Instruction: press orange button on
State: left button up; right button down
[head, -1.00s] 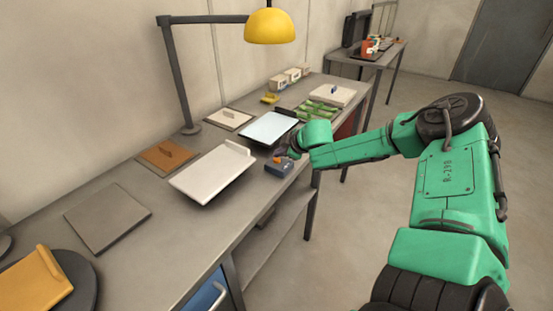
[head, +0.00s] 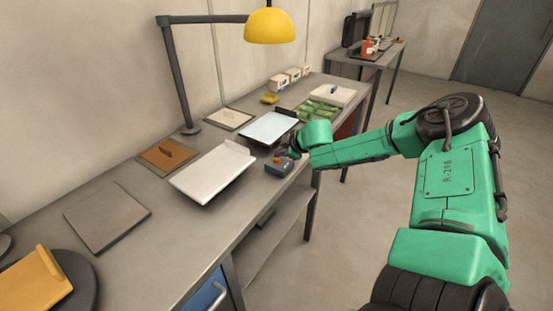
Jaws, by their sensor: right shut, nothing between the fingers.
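A small dark grey box (head: 279,168) sits near the front edge of the workbench, with an orange button (head: 277,159) on its top. My right gripper (head: 288,155) is right at the box, by the button, and looks shut with nothing in it. At this size I cannot tell whether the fingertips touch the button or stay just above it. Part of the box top is hidden by the gripper. My left gripper is not in view.
A white tilted panel (head: 212,172) and a light-blue panel (head: 270,127) stand close left of and behind the box. A yellow lamp (head: 269,26) hangs above the bench. Green items (head: 318,109) lie beyond my right wrist. The bench's front edge is close by.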

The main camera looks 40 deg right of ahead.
aim_at(280, 161)
jog(key=shift+f+b, duration=0.35)
jog(key=shift+f, duration=0.1)
jog(key=shift+r, duration=0.2)
jog(key=shift+r+p, duration=0.25)
jog(key=shift+p, duration=0.2)
notch_tip(280, 161, up, 6)
jog(key=p, duration=0.5)
jog(key=shift+p, duration=0.3)
